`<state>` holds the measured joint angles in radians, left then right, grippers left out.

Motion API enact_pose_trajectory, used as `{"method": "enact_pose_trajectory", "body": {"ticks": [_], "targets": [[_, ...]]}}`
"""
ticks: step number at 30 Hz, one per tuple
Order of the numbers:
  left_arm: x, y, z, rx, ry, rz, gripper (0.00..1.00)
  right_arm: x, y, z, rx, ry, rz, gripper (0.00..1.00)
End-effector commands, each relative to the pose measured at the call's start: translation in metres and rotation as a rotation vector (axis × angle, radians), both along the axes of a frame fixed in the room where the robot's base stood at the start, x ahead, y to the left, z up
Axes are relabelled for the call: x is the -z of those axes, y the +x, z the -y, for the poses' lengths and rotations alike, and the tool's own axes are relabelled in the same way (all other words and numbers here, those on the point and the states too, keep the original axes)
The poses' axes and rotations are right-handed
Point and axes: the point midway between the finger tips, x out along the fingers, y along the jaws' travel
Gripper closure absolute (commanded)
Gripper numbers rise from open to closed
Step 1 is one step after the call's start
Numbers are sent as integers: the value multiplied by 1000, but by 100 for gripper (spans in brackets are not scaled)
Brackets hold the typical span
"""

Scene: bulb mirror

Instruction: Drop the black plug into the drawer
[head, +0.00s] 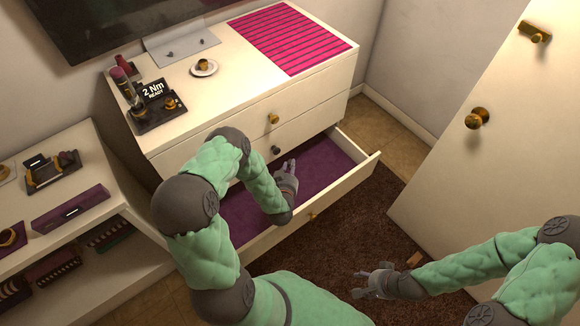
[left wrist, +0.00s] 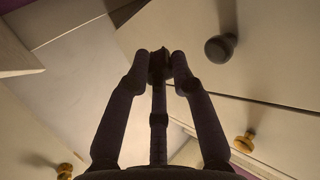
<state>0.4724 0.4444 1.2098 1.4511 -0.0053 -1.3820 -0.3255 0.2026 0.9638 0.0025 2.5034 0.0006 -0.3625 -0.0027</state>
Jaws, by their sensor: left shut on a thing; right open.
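My left gripper (head: 290,164) is over the open bottom drawer (head: 368,170), which has a purple lining and is empty where I can see it. In the left wrist view its fingertips (left wrist: 161,60) are closed together on a small dark thing, the black plug (left wrist: 159,68). The plug is mostly hidden by the fingers and hard to tell from them; I cannot make it out in the head view. My left forearm hides part of the drawer. My right gripper (head: 368,282) is open and empty, low over the brown rug.
The white dresser (head: 215,93) has a gold knob (head: 273,118) and a dark knob (head: 276,150) above the open drawer. A shelf unit (head: 95,165) stands left, a door (head: 470,165) right.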

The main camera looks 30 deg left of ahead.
Motion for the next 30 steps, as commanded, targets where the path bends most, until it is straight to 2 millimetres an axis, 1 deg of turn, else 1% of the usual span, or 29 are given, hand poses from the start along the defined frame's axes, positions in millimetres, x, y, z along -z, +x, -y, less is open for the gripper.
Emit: {"method": "enact_pose_trajectory", "body": {"ticks": [1,4,7,14,15,17,18,26,30], "targets": [[9,0,0,0,0,0,100,8,0,0,0,0,0,44],[15,0,0,0,0,1,100,13,0,0,0,0,0,44],[18,0,0,0,0,1,100,14,0,0,0,0,0,44],[17,0,0,0,0,1,100,13,0,0,0,0,0,44],[17,0,0,0,0,1,68,13,0,0,0,0,0,44],[17,0,0,1,0,1,51,13,0,0,0,0,0,44],[17,0,0,1,0,1,48,13,0,0,0,0,0,44],[17,0,0,1,0,0,48,13,0,0,0,0,0,44],[16,-5,2,1,-1,-1,48,13,0,0,0,0,0,44]]}}
